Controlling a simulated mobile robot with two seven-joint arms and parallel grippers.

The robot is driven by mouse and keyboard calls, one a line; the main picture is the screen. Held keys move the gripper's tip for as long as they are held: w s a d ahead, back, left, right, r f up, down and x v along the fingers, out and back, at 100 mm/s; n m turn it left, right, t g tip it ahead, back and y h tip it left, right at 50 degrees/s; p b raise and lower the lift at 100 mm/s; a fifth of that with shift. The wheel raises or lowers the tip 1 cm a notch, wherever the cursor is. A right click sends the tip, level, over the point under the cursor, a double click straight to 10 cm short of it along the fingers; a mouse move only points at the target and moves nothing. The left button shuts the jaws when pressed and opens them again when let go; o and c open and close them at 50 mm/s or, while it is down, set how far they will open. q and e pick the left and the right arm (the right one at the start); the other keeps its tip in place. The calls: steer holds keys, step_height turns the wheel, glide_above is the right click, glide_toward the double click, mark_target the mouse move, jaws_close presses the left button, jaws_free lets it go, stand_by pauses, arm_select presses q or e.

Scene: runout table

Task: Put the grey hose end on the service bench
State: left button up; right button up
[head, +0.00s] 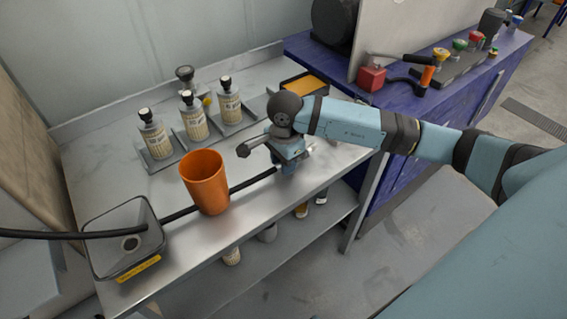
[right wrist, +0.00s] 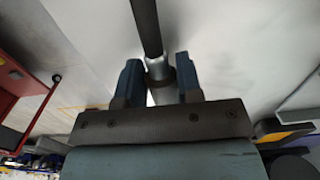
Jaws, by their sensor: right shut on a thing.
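My right gripper (head: 289,168) is over the right part of the steel table, near its front edge. In the right wrist view the gripper (right wrist: 158,82) is shut on the grey hose end (right wrist: 157,68), a light grey collar between the two blue fingers. The black hose (right wrist: 145,25) runs away from it. In the head view the hose (head: 72,234) comes from the left edge, crosses the square container and passes behind the orange cup to my gripper, which hides the hose end there. My left gripper is not in view.
On the steel table (head: 178,262) stand an orange cup (head: 206,183), a square grey container (head: 105,247) and several black-capped bottles in holders (head: 190,117). A blue-purple bench (head: 425,125) adjoins at right, holding a red block (head: 371,78), tools and a pale panel (head: 405,35).

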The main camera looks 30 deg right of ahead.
steer(key=shift+f, duration=0.45)
steer(key=shift+f, duration=0.2)
steer(key=o, duration=1.1)
steer(key=shift+c, duration=0.2)
steer(key=shift+r, duration=0.1)
